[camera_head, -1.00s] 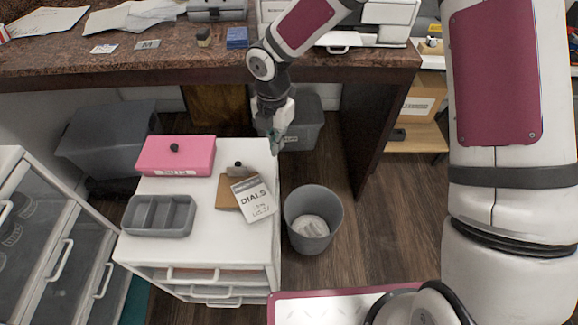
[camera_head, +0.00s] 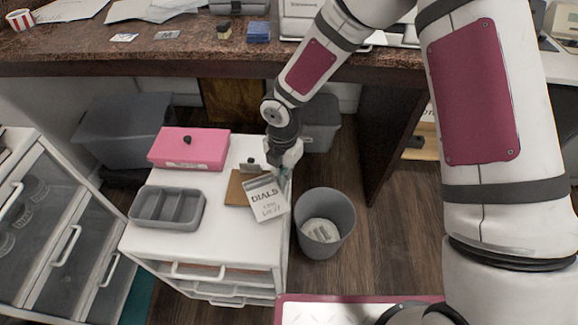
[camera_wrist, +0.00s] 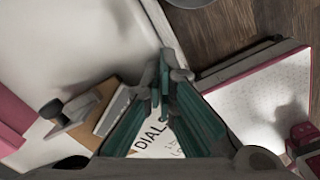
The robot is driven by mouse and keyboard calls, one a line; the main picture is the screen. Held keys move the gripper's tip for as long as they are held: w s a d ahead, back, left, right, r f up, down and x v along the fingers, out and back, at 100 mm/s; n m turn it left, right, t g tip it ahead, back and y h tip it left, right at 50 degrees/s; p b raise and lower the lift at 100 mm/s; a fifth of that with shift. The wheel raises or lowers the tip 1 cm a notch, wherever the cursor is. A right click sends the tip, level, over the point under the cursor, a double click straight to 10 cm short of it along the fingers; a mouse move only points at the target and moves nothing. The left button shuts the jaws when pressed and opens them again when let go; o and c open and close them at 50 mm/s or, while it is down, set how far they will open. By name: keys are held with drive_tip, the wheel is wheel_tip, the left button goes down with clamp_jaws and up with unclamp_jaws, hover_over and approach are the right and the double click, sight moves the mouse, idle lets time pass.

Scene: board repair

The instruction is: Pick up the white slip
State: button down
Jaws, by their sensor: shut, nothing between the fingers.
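A white slip printed "DIALS" (camera_head: 264,204) lies tilted on the white cabinet top (camera_head: 215,238), near its right edge and partly over a brown board (camera_head: 238,188). In the wrist view the slip (camera_wrist: 147,150) shows behind and between my green fingers, which hide part of it. My gripper (camera_head: 284,178) is just above the slip's upper right corner at the cabinet's right edge. In the wrist view my gripper (camera_wrist: 166,78) has its fingertips together with nothing held. I cannot tell whether the fingers touch the slip.
A pink box (camera_head: 190,149) and a grey divided tray (camera_head: 168,207) stand on the cabinet. A small grey block (camera_head: 249,166) sits at the brown board. A grey bin (camera_head: 325,222) with something pale inside stands on the floor at right. The workbench (camera_head: 150,60) runs behind.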

drive_tip(key=shift+s+a, duration=0.1)
drive_tip(key=shift+s, duration=0.1)
drive_tip(key=shift+s+a, duration=0.45)
drive_tip(key=shift+s, duration=0.35)
drive_tip(key=shift+w, duration=0.15)
